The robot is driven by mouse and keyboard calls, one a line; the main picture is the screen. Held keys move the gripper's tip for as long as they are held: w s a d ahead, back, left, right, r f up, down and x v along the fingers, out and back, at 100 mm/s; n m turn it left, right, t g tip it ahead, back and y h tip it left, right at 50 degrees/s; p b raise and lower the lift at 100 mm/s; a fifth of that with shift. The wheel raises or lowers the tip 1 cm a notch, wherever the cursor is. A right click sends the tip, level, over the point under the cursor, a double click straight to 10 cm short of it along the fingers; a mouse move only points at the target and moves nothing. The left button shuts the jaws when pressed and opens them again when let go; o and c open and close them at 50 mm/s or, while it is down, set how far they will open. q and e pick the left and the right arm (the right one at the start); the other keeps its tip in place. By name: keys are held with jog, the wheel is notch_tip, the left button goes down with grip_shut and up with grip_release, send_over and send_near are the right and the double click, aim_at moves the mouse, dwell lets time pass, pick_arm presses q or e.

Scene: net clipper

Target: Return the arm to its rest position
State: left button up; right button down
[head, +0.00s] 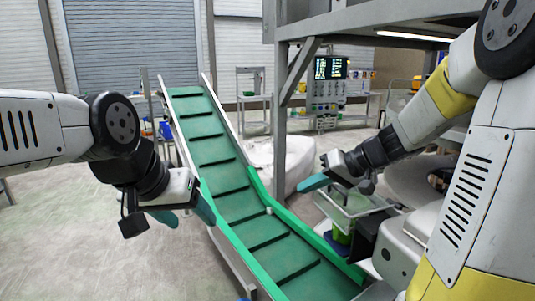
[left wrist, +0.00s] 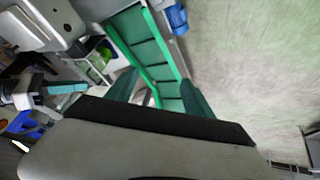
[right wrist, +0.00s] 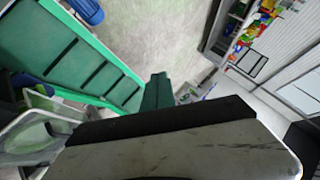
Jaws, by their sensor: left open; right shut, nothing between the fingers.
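My left gripper (head: 185,212) hangs at the left of the head view, beside the left edge of the green conveyor. Its teal fingers are spread apart and empty; they also show in the left wrist view (left wrist: 160,92). My right gripper (head: 312,184) is at the right of the conveyor, pointing left towards it. Its fingers are together with nothing between them, and they show as one dark green shape in the right wrist view (right wrist: 157,92).
The green inclined conveyor (head: 222,180) runs between my two grippers. A grey steel post (head: 278,130) stands behind my right gripper. A wire basket (head: 352,204) sits below my right gripper. A white sack (head: 262,160) lies behind the post. The floor at left is clear.

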jog(key=s+d+r+m+t+h, duration=0.1)
jog(key=s+h, duration=0.5)
jog(key=s, duration=1.2)
notch_tip(320, 180, up, 2)
jog(key=shift+d+r+m+h, duration=0.1)
jog(key=shift+d+m+h, duration=0.35)
jog(key=shift+d, duration=0.65)
